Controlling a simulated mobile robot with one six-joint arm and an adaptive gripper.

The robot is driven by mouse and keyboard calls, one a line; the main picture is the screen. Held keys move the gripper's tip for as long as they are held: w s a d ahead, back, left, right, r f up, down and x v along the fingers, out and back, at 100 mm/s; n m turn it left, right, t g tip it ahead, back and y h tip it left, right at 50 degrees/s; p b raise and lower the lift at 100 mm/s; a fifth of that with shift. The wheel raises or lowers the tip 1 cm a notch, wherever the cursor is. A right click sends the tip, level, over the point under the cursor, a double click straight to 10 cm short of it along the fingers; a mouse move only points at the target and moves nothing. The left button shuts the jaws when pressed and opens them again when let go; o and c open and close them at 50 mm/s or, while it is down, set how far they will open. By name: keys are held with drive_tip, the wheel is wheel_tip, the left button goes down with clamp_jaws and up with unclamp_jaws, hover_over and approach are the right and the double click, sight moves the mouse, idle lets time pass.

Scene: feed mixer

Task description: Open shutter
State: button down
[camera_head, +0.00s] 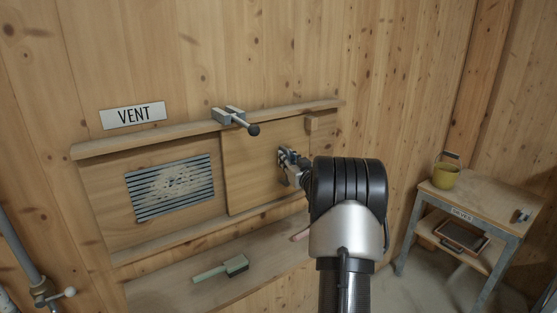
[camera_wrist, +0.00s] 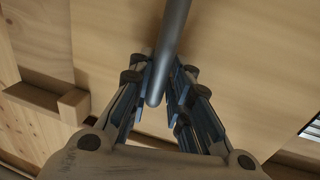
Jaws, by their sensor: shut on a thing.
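The shutter (camera_head: 250,168) is a plain wooden panel set between two rails, under the VENT sign's right side. The slatted vent grille (camera_head: 170,187) shows uncovered to its left. My gripper (camera_head: 288,160) is at the right part of the shutter. In the wrist view, my gripper (camera_wrist: 160,88) is shut on a grey rod-shaped handle (camera_wrist: 173,40), with the shutter face (camera_wrist: 245,70) behind it. In the head view the handle is mostly hidden by my gripper. A metal latch (camera_head: 229,116) with a black knob (camera_head: 253,130) sits on the upper rail above the shutter.
A wooden stop block (camera_head: 322,120) sits at the right end of the track; it also shows in the wrist view (camera_wrist: 75,106). A brush (camera_head: 221,269) lies on the ledge below. A pipe valve (camera_head: 48,296) is at lower left.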

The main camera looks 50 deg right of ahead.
drive_tip(key=shift+s+d+p, duration=0.15)
drive_tip(key=shift+s+d, duration=0.05)
drive_tip(key=shift+d, duration=0.5)
drive_tip(key=shift+s+d+p, duration=0.15)
drive_tip(key=shift+d, duration=0.5)
drive_tip(key=c, duration=1.6)
unclamp_jaws()
drive_tip(key=shift+o, duration=0.2)
drive_tip(key=v, duration=1.2)
drive_tip(key=shift+r, duration=0.1)
drive_tip(key=shift+a, duration=0.1)
